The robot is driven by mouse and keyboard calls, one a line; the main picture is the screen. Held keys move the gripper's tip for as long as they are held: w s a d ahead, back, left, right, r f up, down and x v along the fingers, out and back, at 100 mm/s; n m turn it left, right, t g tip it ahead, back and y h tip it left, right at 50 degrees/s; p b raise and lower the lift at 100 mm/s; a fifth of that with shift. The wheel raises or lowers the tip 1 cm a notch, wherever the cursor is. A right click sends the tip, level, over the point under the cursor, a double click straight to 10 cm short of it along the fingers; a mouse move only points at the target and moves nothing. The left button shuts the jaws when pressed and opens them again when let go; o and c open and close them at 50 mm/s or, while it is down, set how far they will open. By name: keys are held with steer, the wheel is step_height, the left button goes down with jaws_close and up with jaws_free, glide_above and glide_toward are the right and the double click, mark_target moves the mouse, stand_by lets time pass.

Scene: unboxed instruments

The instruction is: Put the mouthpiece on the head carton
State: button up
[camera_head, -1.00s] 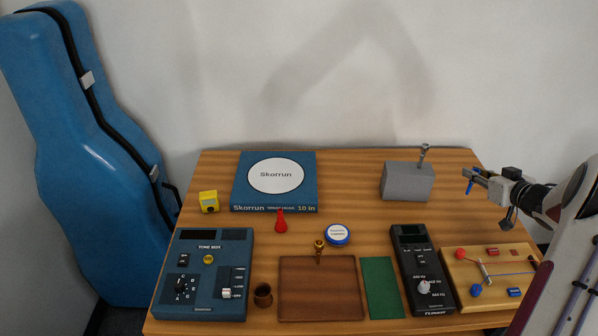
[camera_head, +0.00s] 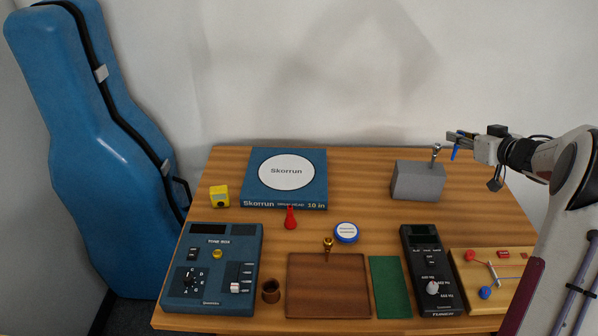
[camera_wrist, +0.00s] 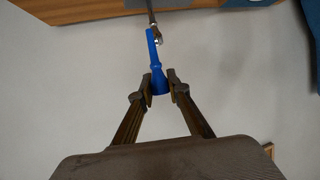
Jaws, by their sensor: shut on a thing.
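My gripper (camera_head: 456,143) is shut on a slim blue piece (camera_head: 455,154), shaped like a mouthpiece with one flared end. In the wrist view the fingertips (camera_wrist: 160,87) pinch its wide end (camera_wrist: 158,79), and its narrow end points away. It is held in the air at the back right, beside a silver cup-topped piece (camera_head: 436,152) on a grey block (camera_head: 418,181). I cannot tell whether the two touch. The blue head carton (camera_head: 314,205), marked Skorrun, lies flat at the back left, its top clear. A brass mouthpiece (camera_head: 327,244) is behind the wooden tray (camera_head: 328,287).
A red piece (camera_head: 291,218) stands in front of the carton, with a yellow box (camera_head: 219,196) to its left. Devices and a green cloth (camera_head: 389,287) line the front. The table between carton and grey block is clear.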

steer(key=w+a+n+g+y, duration=0.1)
steer(key=w+a, duration=0.2)
steer(key=a, duration=0.8)
steer(key=w+a+n+y, duration=0.15)
steer(key=w+a, duration=0.25)
steer(key=a, duration=0.7)
steer(key=n+g+y, duration=0.2)
glide_above(295, 183)
step_height(295, 183, down, 2)
steer(key=shift+s+f+t, duration=0.1)
steer(key=shift+f+t, duration=0.2)
steer(key=shift+f, duration=1.25)
step_height(295, 183, down, 6)
steer(key=shift+f, duration=0.15)
steer(key=shift+f, duration=1.8)
steer(key=shift+f, duration=0.15)
